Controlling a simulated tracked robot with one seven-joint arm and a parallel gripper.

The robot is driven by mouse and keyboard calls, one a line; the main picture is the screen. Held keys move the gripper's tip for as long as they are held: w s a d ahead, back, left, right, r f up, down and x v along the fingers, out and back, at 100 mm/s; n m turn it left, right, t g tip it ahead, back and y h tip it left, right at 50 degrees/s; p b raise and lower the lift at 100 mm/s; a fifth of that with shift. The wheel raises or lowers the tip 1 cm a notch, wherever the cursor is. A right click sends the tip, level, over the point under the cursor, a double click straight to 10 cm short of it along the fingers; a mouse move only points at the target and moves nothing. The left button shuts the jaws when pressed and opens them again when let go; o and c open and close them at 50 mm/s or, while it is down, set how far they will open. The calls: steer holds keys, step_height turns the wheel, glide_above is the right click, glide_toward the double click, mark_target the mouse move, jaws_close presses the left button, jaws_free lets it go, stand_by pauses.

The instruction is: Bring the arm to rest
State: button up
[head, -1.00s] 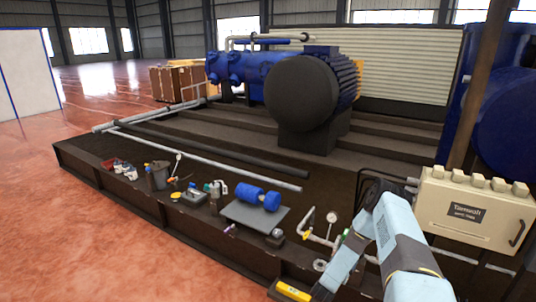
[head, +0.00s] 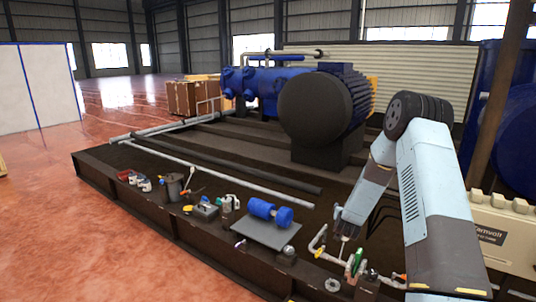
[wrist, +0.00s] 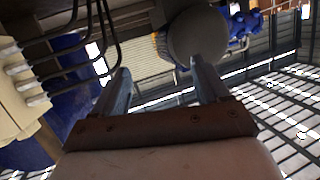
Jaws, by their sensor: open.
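My arm rises from the lower right of the head view to a high dark elbow. Its light blue forearm folds down from there to my gripper (head: 343,240). The gripper hangs over the right part of the dark skid, close to the pipe piece with a gauge (head: 320,243) and a green-handled part (head: 358,262). I cannot tell how much space lies between them. In the wrist view my gripper (wrist: 162,88) shows two fingers spread apart with nothing between them.
The skid (head: 110,178) carries a dark motor (head: 318,112), a blue pump (head: 262,80), a blue cylinder (head: 268,211) on a grey plate, and several small parts. A cream junction box (head: 500,233) stands right behind my arm. Open red floor (head: 50,230) lies left.

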steer(key=s+a+r+n+g+y, duration=0.1)
steer(key=s+a+r, duration=0.2)
steer(key=r, duration=0.5)
steer(key=s+a+r+n+g+y, duration=0.1)
steer(key=s+a+r+y, duration=0.1)
steer(key=r, duration=0.6)
steer(key=s+a+r+n+g, duration=0.2)
steer(key=s+a+r, duration=0.2)
steer(key=s+r, duration=0.85)
steer(key=s+r+g, duration=0.2)
steer(key=s+r, duration=0.1)
steer(key=s, duration=1.4)
steer(key=s+r+g+y, duration=0.1)
steer(key=s+r+g, duration=0.1)
steer(key=s, duration=1.5)
steer(key=shift+s+a+r, duration=0.15)
steer(key=shift+a+r, duration=0.05)
steer(key=shift+r, duration=0.4)
